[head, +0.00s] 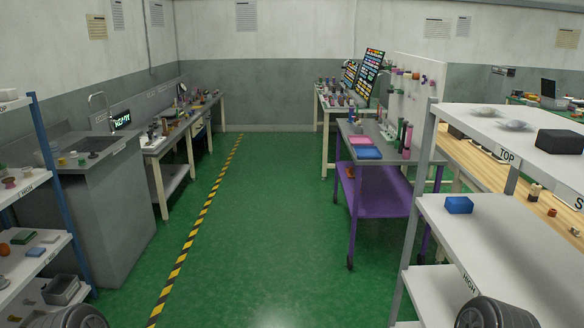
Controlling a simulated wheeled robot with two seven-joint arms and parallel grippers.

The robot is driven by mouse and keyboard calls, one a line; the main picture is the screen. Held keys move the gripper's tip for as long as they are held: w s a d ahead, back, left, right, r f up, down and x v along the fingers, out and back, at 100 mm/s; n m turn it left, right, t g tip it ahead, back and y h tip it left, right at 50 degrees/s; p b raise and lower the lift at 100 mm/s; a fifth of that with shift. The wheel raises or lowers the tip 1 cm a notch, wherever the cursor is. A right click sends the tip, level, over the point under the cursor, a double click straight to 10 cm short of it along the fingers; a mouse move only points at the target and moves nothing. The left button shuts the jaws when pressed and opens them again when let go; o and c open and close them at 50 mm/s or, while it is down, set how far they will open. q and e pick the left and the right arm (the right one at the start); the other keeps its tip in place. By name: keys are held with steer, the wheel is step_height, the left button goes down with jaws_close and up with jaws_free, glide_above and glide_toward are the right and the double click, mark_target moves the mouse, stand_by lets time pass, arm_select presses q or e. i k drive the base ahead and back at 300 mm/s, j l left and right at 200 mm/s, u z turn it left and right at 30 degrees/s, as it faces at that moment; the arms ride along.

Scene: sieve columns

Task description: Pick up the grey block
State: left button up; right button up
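No block in view is plainly the grey block. A small grey-white block (50,239) lies on the middle board of the left shelf, beside a light blue-grey block (36,252) and a green block (22,237). A larger dark, nearly black block (560,141) sits on the top board of the right shelf. Which of these the task means I cannot tell. Dark rounded parts of my arms show at the bottom left and bottom right corners. Neither gripper can be seen.
The left shelf (62,190) and right shelf (425,190) flank an open green floor (260,220). A blue block (459,205) lies on the right shelf. A purple cart (375,190) stands at right centre. A sink cabinet (125,200) stands at left. A grey bin (62,290) sits low left.

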mark_target(356, 130)
steer(key=i, duration=2.4)
steer(key=i+j+z, duration=0.1)
steer(key=i, duration=1.1)
steer(key=i+j, duration=0.1)
steer(key=i, duration=1.1)
steer(key=i+j+z, duration=0.15)
steer(key=i+z, duration=0.35)
steer(key=i+j+z, duration=0.35)
steer(key=i+z, duration=0.15)
steer(key=i+j+z, duration=0.7)
steer(key=j+z, duration=0.25)
steer(key=j, duration=0.2)
